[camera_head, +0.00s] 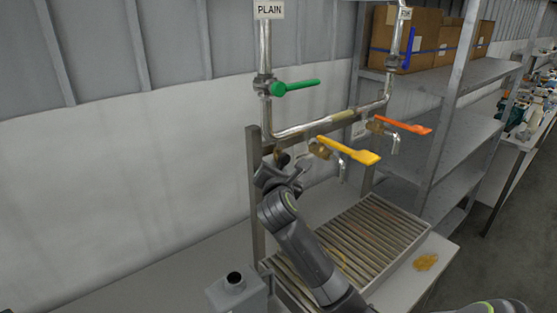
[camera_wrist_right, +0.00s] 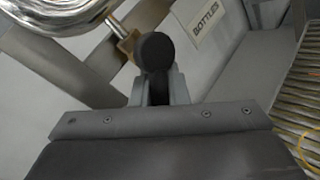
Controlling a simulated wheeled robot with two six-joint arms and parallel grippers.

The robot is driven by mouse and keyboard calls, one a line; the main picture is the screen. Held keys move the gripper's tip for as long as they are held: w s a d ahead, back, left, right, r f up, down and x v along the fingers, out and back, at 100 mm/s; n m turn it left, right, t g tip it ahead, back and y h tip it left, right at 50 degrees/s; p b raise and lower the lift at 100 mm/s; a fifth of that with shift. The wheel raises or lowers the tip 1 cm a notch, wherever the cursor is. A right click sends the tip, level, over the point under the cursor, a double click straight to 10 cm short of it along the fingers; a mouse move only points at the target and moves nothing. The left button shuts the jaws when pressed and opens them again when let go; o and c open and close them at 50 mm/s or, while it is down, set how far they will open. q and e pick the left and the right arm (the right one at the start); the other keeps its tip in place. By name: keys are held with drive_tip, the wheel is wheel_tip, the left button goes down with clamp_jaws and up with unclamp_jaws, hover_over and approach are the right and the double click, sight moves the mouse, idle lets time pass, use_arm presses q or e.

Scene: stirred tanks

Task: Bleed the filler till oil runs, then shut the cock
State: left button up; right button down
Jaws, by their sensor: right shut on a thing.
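The filler is a steel pipe rig with a green lever (camera_head: 296,87), a yellow lever (camera_head: 350,151), an orange lever (camera_head: 402,125) and a blue lever (camera_head: 409,47). Spouts hang at the yellow and orange levers. My right gripper (camera_head: 286,171) is at the rig's lower left, below the bent pipe. In the right wrist view it (camera_wrist_right: 156,88) is shut on a round black knob (camera_wrist_right: 155,50), beside a small brass fitting (camera_wrist_right: 122,42). The knob's stem is hidden by the fingers. I see no running oil. My left gripper is not in view.
A slatted drip tray (camera_head: 345,250) lies under the spouts. An amber puddle (camera_head: 426,262) is on the bench to its right. A grey can (camera_head: 237,292) with an open dark neck stands at front left. Shelves with boxes (camera_head: 408,38) stand behind right.

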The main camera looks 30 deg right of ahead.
drive_tip(key=shift+a+r+m+g+y+p, duration=0.3)
drive_tip(key=shift+m+g+y+p, duration=0.3)
drive_tip(key=shift+m+y, duration=0.35)
drive_tip(key=shift+a+r+m+g+y+p, duration=0.35)
drive_tip(key=shift+m+y+p, duration=0.35)
drive_tip(key=shift+m+y, duration=0.25)
drive_tip(key=shift+a+r+m+g+y+p, duration=0.3)
drive_tip(key=shift+m+g+y+p, duration=0.3)
drive_tip(key=shift+m+y, duration=0.35)
drive_tip(key=shift+r, duration=0.1)
drive_tip(key=c, duration=1.4)
unclamp_jaws()
drive_tip(key=shift+d, duration=0.1)
